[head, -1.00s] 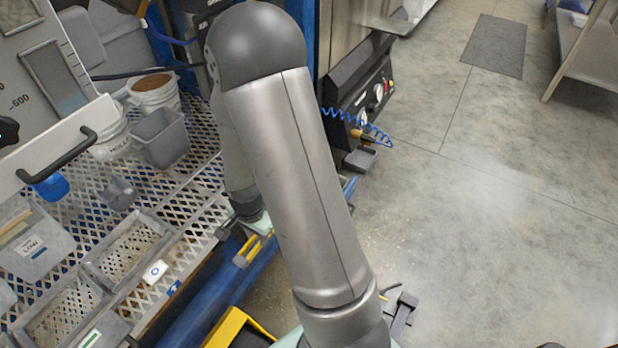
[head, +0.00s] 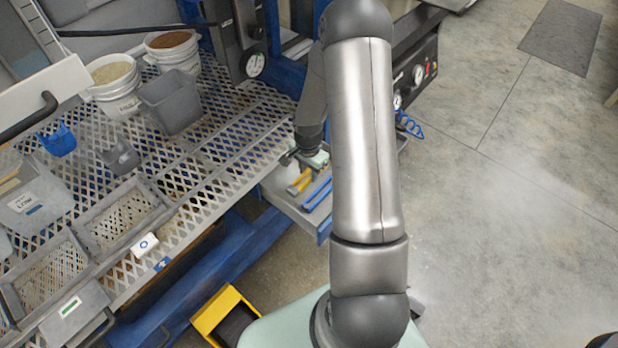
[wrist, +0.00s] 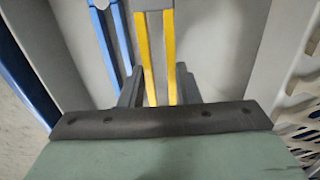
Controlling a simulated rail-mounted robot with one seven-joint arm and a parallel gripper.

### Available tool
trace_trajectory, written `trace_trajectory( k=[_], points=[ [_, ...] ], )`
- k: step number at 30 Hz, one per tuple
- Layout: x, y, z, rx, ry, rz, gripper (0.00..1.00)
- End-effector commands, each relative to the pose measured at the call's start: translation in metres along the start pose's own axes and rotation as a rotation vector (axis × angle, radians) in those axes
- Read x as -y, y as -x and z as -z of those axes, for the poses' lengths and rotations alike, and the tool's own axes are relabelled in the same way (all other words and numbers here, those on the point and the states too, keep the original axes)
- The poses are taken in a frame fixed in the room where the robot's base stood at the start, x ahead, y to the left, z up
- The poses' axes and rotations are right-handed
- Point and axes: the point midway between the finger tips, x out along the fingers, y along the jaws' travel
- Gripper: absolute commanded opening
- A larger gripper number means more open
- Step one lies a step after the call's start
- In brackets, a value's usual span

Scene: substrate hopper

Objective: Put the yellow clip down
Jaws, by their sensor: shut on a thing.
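The yellow clip (head: 300,183) is at the end of my arm in the head view, over a grey side tray (head: 283,203). I cannot tell whether the clip touches the tray.
A blue clip (head: 318,194) lies in the tray just beside the yellow one; it also shows left of it in the wrist view (wrist: 103,30). The mesh shelf (head: 225,140) with buckets and bins is to the left. A yellow bin (head: 222,309) stands lower down.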

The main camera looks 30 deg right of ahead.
Motion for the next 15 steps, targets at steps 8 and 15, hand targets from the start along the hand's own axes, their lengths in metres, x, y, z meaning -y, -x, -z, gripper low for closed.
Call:
trace_trajectory(
  k=[8, 15],
  points=[
    [0.001, -0.036, 0.003, 0.001, -0.001, 0.000, 0.08],
    [0.001, -0.035, 0.003, 0.000, -0.001, 0.001, 0.08]
  ],
)
